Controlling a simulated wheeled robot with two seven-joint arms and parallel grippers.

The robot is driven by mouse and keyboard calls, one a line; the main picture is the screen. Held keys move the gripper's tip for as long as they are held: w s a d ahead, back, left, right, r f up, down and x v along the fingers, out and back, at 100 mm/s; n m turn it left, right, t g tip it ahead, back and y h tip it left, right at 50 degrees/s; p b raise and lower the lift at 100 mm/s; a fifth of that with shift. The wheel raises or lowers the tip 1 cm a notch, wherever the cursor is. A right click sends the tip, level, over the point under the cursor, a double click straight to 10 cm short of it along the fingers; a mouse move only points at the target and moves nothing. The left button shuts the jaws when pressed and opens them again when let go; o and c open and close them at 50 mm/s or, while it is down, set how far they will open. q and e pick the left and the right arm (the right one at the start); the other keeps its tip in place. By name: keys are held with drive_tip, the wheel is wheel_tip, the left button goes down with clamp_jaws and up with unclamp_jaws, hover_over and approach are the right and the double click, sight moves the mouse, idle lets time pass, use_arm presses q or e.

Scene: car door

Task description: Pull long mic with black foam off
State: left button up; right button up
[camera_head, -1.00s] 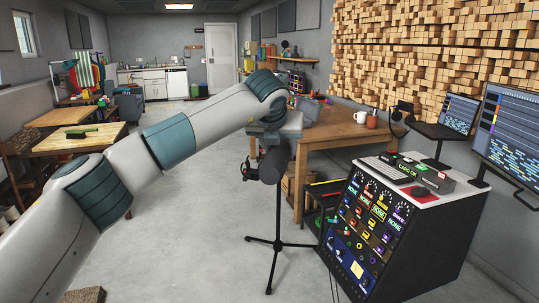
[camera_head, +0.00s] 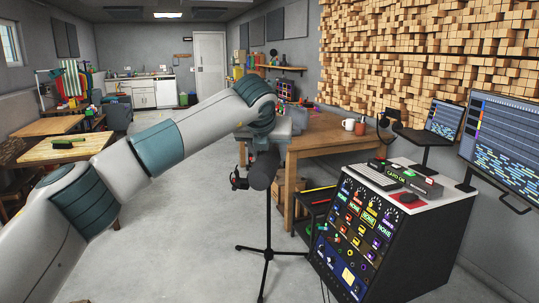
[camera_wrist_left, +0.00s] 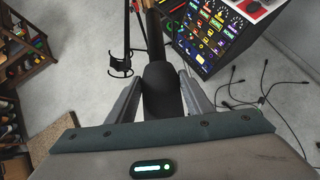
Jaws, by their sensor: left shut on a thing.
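The long mic with black foam (camera_wrist_left: 163,92) lies lengthwise between the two fingers of my left gripper (camera_wrist_left: 160,76) in the left wrist view. My left gripper is shut on its foam part. In the head view the dark foam end (camera_head: 263,172) hangs below my left gripper (camera_head: 266,150). The black mic stand (camera_head: 267,225) rises behind it, with its top partly hidden. The stand's clip (camera_wrist_left: 119,68) shows in the left wrist view, open and empty, to the left of the mic and apart from it. My right gripper is not in view.
A wooden table (camera_head: 325,137) with mugs stands behind my left gripper. Cables (camera_wrist_left: 262,95) lie on the floor. The floor left of the stand is clear.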

use_arm(q)
drive_tip(key=shift+r+p, duration=1.1)
drive_tip(key=shift+r, duration=2)
